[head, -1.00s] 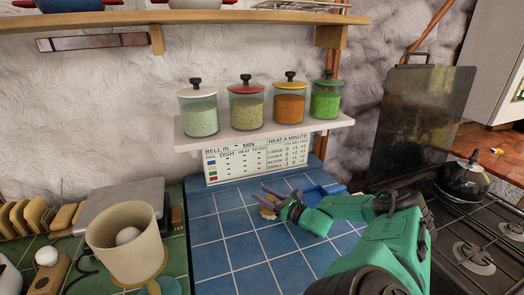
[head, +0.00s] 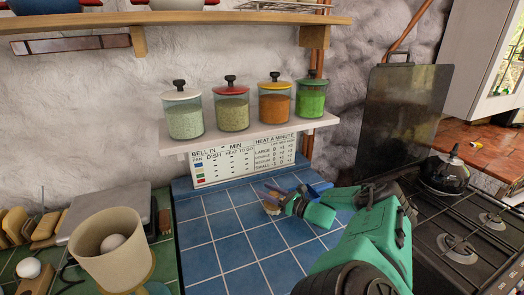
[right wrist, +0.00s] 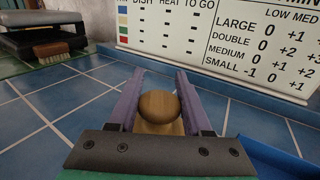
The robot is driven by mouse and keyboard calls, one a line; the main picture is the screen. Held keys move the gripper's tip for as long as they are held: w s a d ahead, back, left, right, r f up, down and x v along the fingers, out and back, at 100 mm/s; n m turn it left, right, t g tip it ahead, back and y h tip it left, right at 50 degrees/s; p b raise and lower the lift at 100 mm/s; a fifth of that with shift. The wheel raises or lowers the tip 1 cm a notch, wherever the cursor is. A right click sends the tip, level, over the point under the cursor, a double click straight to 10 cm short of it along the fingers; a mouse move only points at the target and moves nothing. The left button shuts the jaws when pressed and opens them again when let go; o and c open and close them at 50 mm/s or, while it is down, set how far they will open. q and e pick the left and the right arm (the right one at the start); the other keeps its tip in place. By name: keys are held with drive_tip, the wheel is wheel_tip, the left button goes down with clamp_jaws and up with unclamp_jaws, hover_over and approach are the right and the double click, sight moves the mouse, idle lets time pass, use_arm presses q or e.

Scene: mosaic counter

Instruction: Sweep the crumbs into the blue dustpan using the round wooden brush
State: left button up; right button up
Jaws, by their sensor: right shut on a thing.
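My right gripper (head: 272,195) is shut on the round wooden brush (right wrist: 159,106), low over the blue-tiled counter. The brush's rounded wooden top sits between the purple fingers in the right wrist view. In the head view the brush (head: 271,208) is a small tan shape under the fingers. The blue dustpan (head: 319,188) lies just right of the gripper, partly hidden behind my right arm. Its blue edge also shows at the lower right of the right wrist view (right wrist: 275,158). I cannot make out any crumbs. My left gripper is not in view.
A shelf (head: 255,132) with several lidded jars and a white chart (head: 240,160) stand behind the tiles. A beige cup (head: 112,245) holding an egg-like ball is at left. The stove (head: 450,235) is at right. The front-left blue tiles (head: 215,255) are clear.

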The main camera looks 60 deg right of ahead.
drive_tip(key=shift+s+d, duration=0.25)
drive_tip(key=shift+d, duration=0.1)
drive_tip(key=shift+s+d, duration=0.3)
drive_tip(key=shift+d, duration=0.05)
wheel_tip(320, 180, up, 8)
drive_tip(key=p, duration=0.8)
